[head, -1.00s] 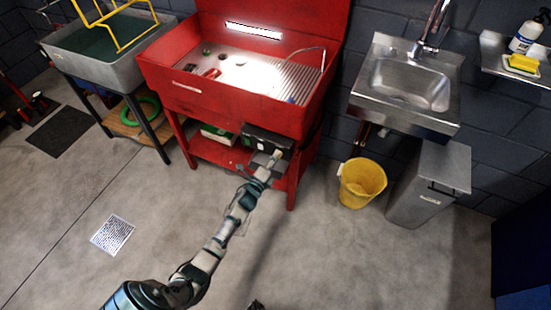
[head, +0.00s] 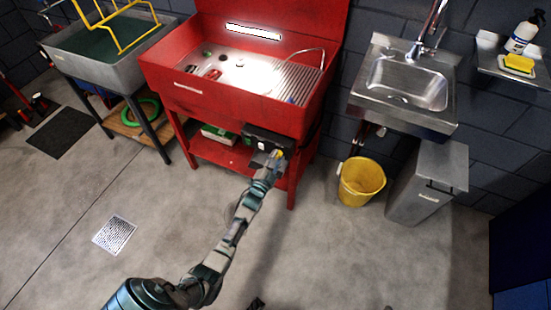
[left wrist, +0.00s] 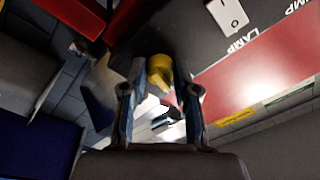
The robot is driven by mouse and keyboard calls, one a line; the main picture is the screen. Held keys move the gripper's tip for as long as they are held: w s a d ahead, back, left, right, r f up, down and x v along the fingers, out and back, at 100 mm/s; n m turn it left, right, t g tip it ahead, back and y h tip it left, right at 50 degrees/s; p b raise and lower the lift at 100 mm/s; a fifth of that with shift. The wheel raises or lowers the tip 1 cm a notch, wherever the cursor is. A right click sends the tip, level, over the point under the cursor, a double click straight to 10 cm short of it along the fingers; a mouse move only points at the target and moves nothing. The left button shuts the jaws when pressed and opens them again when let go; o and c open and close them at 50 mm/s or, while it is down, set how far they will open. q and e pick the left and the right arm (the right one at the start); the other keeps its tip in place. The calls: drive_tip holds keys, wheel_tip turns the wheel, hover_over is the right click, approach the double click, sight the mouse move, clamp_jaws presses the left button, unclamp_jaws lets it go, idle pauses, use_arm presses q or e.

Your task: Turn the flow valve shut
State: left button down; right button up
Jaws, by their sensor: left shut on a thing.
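The yellow flow valve handle (head: 278,153) is on the dark control box (head: 262,137) at the front right of the red parts washer. My left gripper (head: 273,161) reaches up to it from below. In the left wrist view the yellow handle (left wrist: 160,70) sits between the two fingertips of my left gripper (left wrist: 161,88), and they are shut on it. The fingers hide part of the handle. A small dark piece at the bottom edge of the head view may be the tip of my right gripper; its fingers cannot be made out.
The red parts washer (head: 215,103) has a lower shelf and a front leg close to my left gripper. A yellow bucket (head: 361,182) and a grey bin (head: 428,182) stand to the right under a steel sink (head: 408,83).

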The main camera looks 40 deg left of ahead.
use_arm(q)
drive_tip(key=n, duration=0.1)
drive_tip(key=f+n, duration=0.1)
drive_tip(key=n, duration=0.1)
drive_tip(key=shift+s+y, duration=0.15)
drive_tip(key=shift+y, duration=0.15)
use_arm(e)
drive_tip(key=shift+w+f+g, duration=0.45)
drive_tip(key=shift+g, duration=0.05)
use_arm(q)
drive_tip(key=shift+n, duration=0.3)
use_arm(e)
drive_tip(key=shift+a+f, duration=0.1)
drive_tip(key=shift+f, duration=0.05)
use_arm(q)
drive_tip(key=c, duration=0.9)
unclamp_jaws()
drive_tip(key=shift+o, duration=0.2)
drive_tip(key=shift+r, duration=0.1)
use_arm(e)
drive_tip(key=shift+w+a, duration=0.1)
use_arm(q)
drive_tip(key=shift+r, duration=0.1)
